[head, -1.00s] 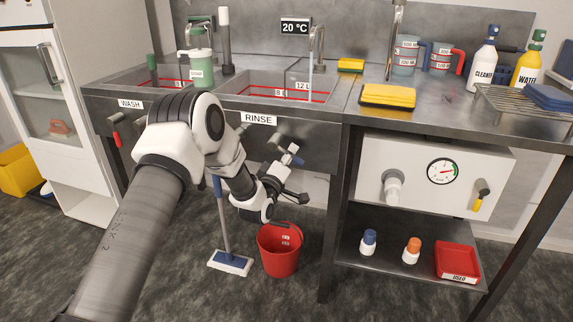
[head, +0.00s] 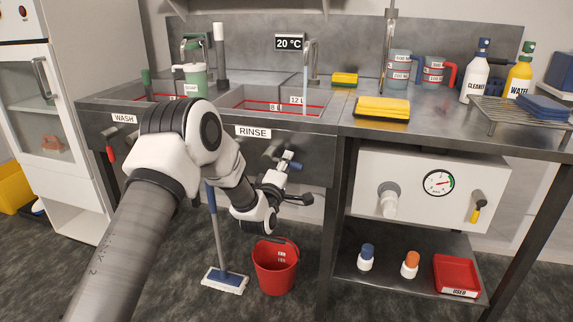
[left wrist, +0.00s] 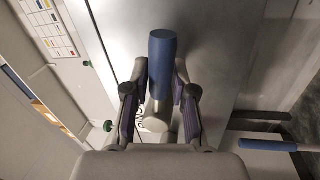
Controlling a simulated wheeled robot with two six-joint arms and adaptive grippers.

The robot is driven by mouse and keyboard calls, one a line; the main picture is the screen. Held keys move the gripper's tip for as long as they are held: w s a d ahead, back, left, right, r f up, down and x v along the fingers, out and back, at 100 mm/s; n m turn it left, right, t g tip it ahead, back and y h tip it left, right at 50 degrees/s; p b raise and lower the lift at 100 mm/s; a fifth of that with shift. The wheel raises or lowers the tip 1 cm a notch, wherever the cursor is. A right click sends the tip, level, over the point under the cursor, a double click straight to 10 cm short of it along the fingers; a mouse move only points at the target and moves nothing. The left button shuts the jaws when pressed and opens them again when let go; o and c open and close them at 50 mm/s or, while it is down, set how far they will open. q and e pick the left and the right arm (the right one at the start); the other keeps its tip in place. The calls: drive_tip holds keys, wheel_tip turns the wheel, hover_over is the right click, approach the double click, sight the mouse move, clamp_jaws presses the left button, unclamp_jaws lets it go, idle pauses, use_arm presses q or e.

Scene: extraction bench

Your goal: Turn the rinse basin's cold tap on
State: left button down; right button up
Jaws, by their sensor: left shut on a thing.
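The rinse basin (head: 236,98) is a steel sink with red level lines, above the RINSE label (head: 253,132). Its curved spout (head: 311,46) stands at the back right, with a thin pale-blue line below it that looks like running water. My left gripper (head: 284,165) is at the basin's front panel, shut on the blue tap handle (head: 293,165). In the left wrist view the blue handle (left wrist: 163,62) lies between the two fingers of the left gripper (left wrist: 160,75). The handle's base is partly hidden by the gripper. My right gripper is not in view.
The wash basin's red handle (head: 110,154) is to the left. A red bucket (head: 275,270) and a mop (head: 225,279) stand on the floor below my left gripper. A table leg (head: 333,245) and white panel box (head: 440,216) are to the right.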

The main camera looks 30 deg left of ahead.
use_arm(q)
drive_tip(key=c, duration=0.9)
unclamp_jaws()
drive_tip(key=shift+s+a, duration=0.15)
drive_tip(key=v, duration=1.2)
